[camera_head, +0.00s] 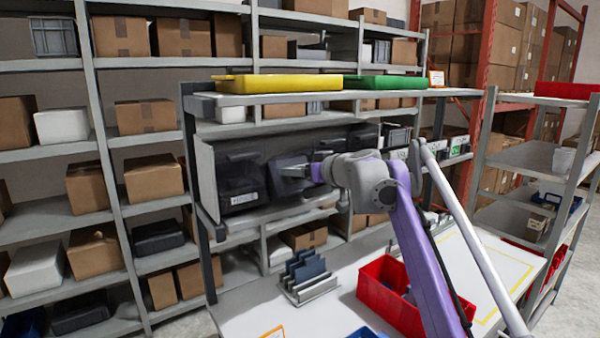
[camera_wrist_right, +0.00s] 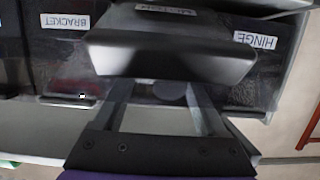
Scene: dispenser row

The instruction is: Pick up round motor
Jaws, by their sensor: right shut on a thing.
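No round motor can be made out in either view. My right gripper (camera_head: 312,172) is at the shelf of black dispenser bins, at a dark bin front (camera_head: 290,178) right of the bin labelled HINGE (camera_head: 240,172). In the right wrist view, my right gripper (camera_wrist_right: 158,88) has its fingers apart and shut on the protruding dark bin front (camera_wrist_right: 170,50). Its fingertips are hidden behind that front. A label above it, upside down and partly cut off, seems to read MOTOR (camera_wrist_right: 165,8). My left gripper is not in view.
A bin labelled BRACKET (camera_wrist_right: 62,45) flanks the held front. Below the bins are a worktable (camera_head: 250,318), a slotted grey rack (camera_head: 305,275) and a red crate (camera_head: 372,291). Yellow (camera_head: 280,84) and green (camera_head: 385,83) trays lie on the top shelf.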

